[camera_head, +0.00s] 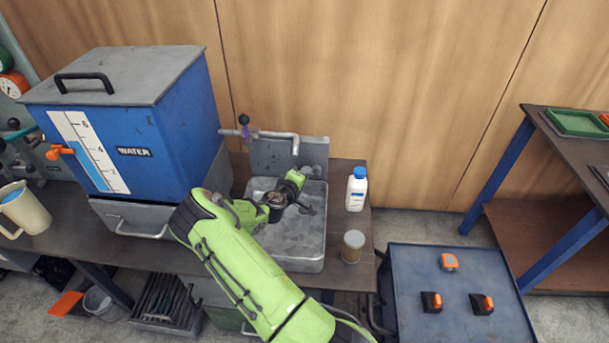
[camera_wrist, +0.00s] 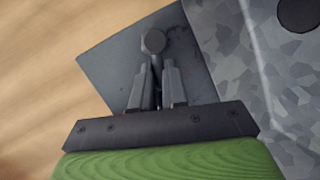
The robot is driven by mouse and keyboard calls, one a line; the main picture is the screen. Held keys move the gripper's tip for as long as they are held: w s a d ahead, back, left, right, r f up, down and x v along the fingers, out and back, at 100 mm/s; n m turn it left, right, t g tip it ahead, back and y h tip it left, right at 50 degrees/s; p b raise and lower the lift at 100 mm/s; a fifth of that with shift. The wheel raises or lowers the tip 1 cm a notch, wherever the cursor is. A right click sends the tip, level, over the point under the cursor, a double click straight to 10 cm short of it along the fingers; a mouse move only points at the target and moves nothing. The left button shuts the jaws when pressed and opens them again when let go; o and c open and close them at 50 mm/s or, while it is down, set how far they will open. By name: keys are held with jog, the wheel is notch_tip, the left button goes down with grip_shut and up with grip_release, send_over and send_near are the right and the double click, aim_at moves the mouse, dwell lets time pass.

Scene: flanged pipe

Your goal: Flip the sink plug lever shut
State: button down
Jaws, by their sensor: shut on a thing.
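The grey metal sink (camera_head: 290,243) stands on the bench, with a back panel and a tap (camera_head: 277,135) above it. My arm reaches over the basin, and my gripper is at the sink's back right side, where its fingers are hard to make out in the head view. In the wrist view my gripper (camera_wrist: 157,80) is shut on a thin stem below a dark round knob, which looks like the plug lever (camera_wrist: 153,41). A dark flat plate lies behind it. The lever's lower part is hidden between the fingers.
A blue water tank (camera_head: 165,145) stands left of the sink. A white bottle with a blue cap (camera_head: 357,190) and a small can (camera_head: 353,246) stand close to its right. A blue cart (camera_head: 455,270) stands lower right.

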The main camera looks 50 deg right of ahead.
jog(key=m, duration=0.1)
jog(key=r+m+t+y, duration=0.1)
jog(key=shift+s+d+r+m+y, duration=0.1)
jog(key=shift+d+r+m+y, duration=0.1)
jog(key=shift+r+m+y, duration=0.1)
jog(key=shift+s+d+r+m+t+y, duration=0.25)
jog(key=shift+m+t+y, duration=0.1)
jog(key=shift+m, duration=0.25)
jog(key=shift+s+d+r+m+t+y, duration=0.15)
jog(key=shift+r+m+t+y, duration=0.15)
jog(key=shift+m, duration=0.3)
jog(key=shift+s+d+r+m+t+y+b, duration=0.1)
jog(key=shift+s+d+m+t+y+b, duration=0.1)
jog(key=shift+s+m+t+y, duration=0.25)
jog(key=shift+s+d+r+m+t+y+b, duration=0.1)
jog(key=shift+d+m+t+b, duration=0.15)
jog(key=shift+m, duration=0.4)
jog(key=shift+s+d+m+t+y+b, duration=0.15)
jog(key=shift+s+m+t+y, duration=0.1)
jog(key=shift+m+t, duration=0.25)
jog(key=shift+s+d+m+t+y+b, duration=0.15)
jog(key=shift+m+t+y, duration=0.15)
jog(key=shift+m, duration=0.3)
jog(key=shift+r, duration=0.1)
jog(key=c, duration=1.1)
grip_release()
jog(key=shift+c, duration=0.2)
